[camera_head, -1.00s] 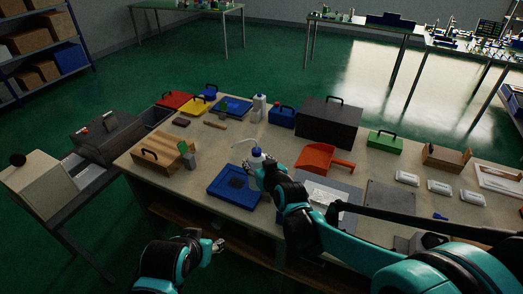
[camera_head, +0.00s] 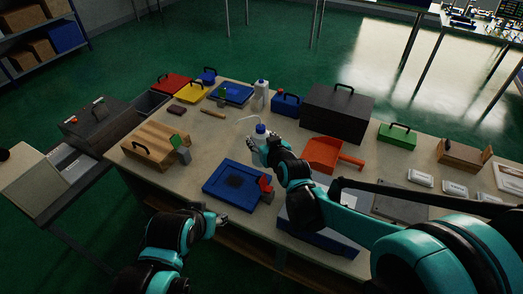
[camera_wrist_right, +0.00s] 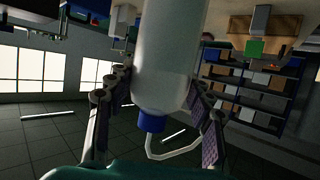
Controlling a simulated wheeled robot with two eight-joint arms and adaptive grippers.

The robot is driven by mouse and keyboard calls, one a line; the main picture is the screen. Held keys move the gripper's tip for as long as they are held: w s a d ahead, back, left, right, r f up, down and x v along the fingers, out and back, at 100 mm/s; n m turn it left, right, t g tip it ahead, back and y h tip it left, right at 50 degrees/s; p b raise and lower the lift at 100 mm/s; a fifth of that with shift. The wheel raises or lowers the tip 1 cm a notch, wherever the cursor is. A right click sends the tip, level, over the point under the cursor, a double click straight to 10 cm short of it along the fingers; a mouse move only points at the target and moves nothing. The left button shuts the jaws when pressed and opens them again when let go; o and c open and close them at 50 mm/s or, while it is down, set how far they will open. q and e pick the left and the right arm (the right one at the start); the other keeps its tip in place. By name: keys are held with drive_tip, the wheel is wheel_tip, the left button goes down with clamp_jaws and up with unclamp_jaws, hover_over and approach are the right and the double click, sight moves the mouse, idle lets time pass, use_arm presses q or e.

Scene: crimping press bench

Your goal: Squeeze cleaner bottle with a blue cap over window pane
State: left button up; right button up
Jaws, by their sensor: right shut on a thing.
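The cleaner bottle is white with a blue cap (camera_head: 261,128) and a thin curved spout pointing left in the head view. My right gripper (camera_head: 262,147) is shut around its body. The bottle looks roughly upright, beyond the blue tray (camera_head: 212,194). In the right wrist view its white body (camera_wrist_right: 170,55) sits between both fingers, with the blue cap (camera_wrist_right: 151,121) at the bottom. A greyish pane in a blue frame (camera_head: 325,238), perhaps the window pane, is partly hidden by my right arm. My left gripper (camera_head: 219,220) is near the front edge, apart from objects; its jaws are unclear.
A red block (camera_head: 266,188) is at the blue tray's right edge. An orange dustpan (camera_head: 323,152) lies right of the bottle. A white jug (camera_head: 261,90), a small blue box (camera_head: 287,103) and a large dark case (camera_head: 342,112) stand behind. A wooden box (camera_head: 142,148) stands left.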

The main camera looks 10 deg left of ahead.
drive_tip(key=shift+s+f, duration=0.2)
drive_tip(key=shift+f, duration=0.15)
drive_tip(key=f+b, duration=0.2)
drive_tip(key=shift+w+f, duration=0.2)
drive_tip(key=shift+f, duration=0.15)
wheel_tip(320, 180, down, 2)
drive_tip(key=shift+f+b, duration=0.1)
drive_tip(key=shift+b, duration=0.8)
drive_tip(key=shift+w+d+f+n+h, duration=0.1)
drive_tip(key=shift+d+f+n+h, duration=0.65)
drive_tip(key=shift+n, duration=0.25)
drive_tip(key=shift+d+f+n+h, duration=0.1)
drive_tip(key=shift+f+n+h, duration=0.2)
drive_tip(key=shift+f, duration=0.55)
drive_tip(key=o, duration=0.3)
drive_tip(key=c, duration=0.4)
